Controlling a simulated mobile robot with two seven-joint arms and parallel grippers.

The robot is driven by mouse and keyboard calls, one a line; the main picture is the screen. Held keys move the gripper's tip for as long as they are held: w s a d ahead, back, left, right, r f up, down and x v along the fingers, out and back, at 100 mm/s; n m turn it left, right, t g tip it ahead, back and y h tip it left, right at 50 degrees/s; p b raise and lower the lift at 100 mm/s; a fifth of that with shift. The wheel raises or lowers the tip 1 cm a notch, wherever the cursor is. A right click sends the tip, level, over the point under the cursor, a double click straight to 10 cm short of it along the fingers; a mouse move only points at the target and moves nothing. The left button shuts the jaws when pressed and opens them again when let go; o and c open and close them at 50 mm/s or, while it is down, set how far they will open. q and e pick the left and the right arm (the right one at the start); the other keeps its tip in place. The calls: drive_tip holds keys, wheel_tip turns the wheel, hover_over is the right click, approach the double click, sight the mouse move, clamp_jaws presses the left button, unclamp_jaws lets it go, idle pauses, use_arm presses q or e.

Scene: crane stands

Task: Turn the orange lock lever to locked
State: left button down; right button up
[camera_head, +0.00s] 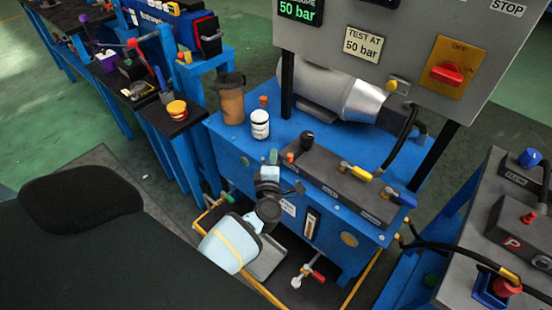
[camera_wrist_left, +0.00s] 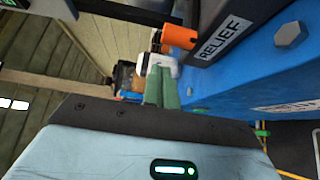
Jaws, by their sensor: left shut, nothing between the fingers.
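A small orange piece (camera_head: 289,157), which looks like the lock lever, sits at the left end of the dark valve block (camera_head: 338,186), near a black knob. In the left wrist view it appears as an orange cylinder (camera_wrist_left: 180,37) beside the RELIEF label (camera_wrist_left: 221,40). Its exact lock position cannot be told. My left gripper (camera_head: 273,157) is shut and empty, its green fingertips just left of the orange piece. In the left wrist view the closed green fingers (camera_wrist_left: 160,88) point toward it, with a visible gap. My right gripper is not in view.
A white bottle (camera_head: 260,124) and brown canister (camera_head: 231,103) stand behind the fingers on the blue bench (camera_head: 243,147). Yellow (camera_head: 355,171) and blue (camera_head: 402,197) levers sit farther right on the block. A grey panel (camera_head: 400,45) overhangs the back.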

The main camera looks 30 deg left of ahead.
use_arm(q)
drive_tip(key=a+v, duration=0.1)
drive_tip(key=v, duration=0.8)
drive_tip(key=shift+s+p, duration=0.3)
drive_tip(key=shift+s, duration=0.35)
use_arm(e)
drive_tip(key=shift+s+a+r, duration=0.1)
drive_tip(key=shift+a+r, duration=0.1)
use_arm(q)
drive_tip(key=shift+d, duration=0.1)
